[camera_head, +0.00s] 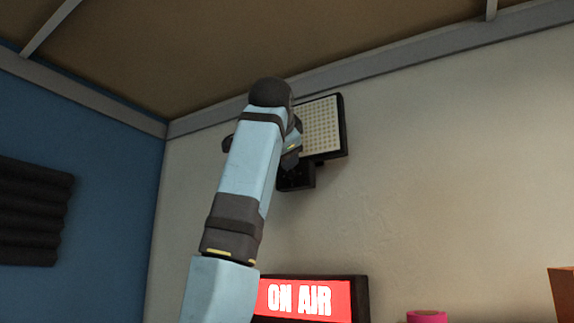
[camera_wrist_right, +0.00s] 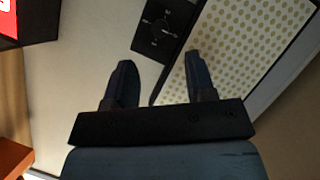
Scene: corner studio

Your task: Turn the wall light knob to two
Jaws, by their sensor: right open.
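The wall light (camera_head: 321,128) is a square panel of pale dots in a black frame, high on the wall. A black control box (camera_head: 297,178) hangs under it. In the right wrist view the box shows a dark round knob (camera_wrist_right: 159,26) with small white marks around it; its setting is too small to read. The light panel (camera_wrist_right: 235,60) fills the right of that view. My right gripper (camera_wrist_right: 158,58) is open and empty, its fingers apart, with the knob beyond the gap between the tips. In the head view my arm mostly hides this gripper. My left gripper is out of view.
A lit red ON AIR sign (camera_head: 305,299) is below the light, with a pink roll (camera_head: 427,316) and an orange-brown object (camera_head: 562,292) to its right. The ceiling trim (camera_head: 400,54) runs just above the light. The wall right of the light is bare.

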